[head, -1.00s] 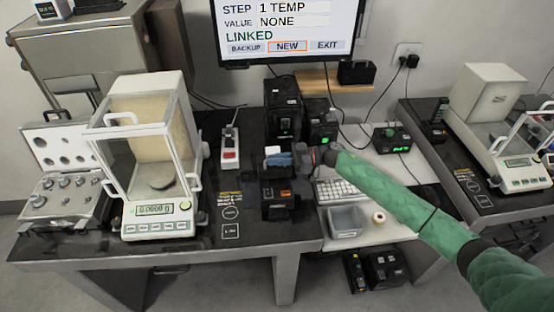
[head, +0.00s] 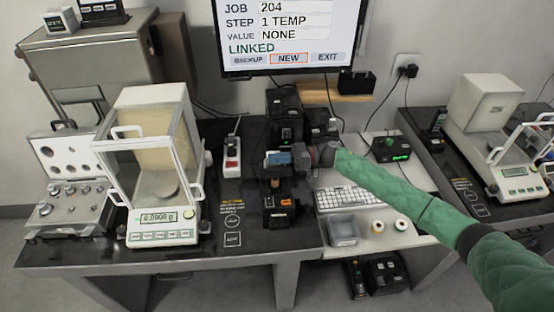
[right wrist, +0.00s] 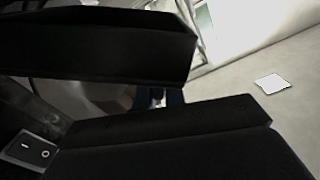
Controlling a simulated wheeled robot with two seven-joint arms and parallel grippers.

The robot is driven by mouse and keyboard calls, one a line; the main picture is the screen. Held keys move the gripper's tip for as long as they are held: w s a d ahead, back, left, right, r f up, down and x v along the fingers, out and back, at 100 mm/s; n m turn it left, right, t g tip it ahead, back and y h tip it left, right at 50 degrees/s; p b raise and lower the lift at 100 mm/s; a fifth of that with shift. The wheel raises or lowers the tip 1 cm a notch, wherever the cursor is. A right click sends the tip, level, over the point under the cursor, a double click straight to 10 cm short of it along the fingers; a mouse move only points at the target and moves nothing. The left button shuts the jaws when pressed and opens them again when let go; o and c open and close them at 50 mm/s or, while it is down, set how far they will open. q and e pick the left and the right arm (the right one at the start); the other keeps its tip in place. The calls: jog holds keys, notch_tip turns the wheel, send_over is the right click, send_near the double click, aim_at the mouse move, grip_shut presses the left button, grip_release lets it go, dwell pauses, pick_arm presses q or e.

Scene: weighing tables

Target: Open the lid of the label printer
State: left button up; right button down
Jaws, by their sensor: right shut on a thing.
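The black label printer (head: 280,215) sits near the right end of the left dark table, in front of two black devices. Its lid seems raised above the body, with a tan roll-like part showing between. My right gripper (head: 284,158) is at the raised part, above the printer, and shut on the lid. Bluish fingers show there, but the exact contact is hidden. In the right wrist view, a dark slab (right wrist: 110,45) lies above another dark slab (right wrist: 180,140) with a gap between, and a power switch (right wrist: 37,151) shows at lower left. My left gripper is not in view.
A balance (head: 158,228) with a glass draft shield stands to the left. A keyboard (head: 348,197), a grey bin (head: 343,230) and two small rolls lie to the right. A monitor (head: 285,35) hangs behind. Black devices (head: 284,125) stand close behind the printer.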

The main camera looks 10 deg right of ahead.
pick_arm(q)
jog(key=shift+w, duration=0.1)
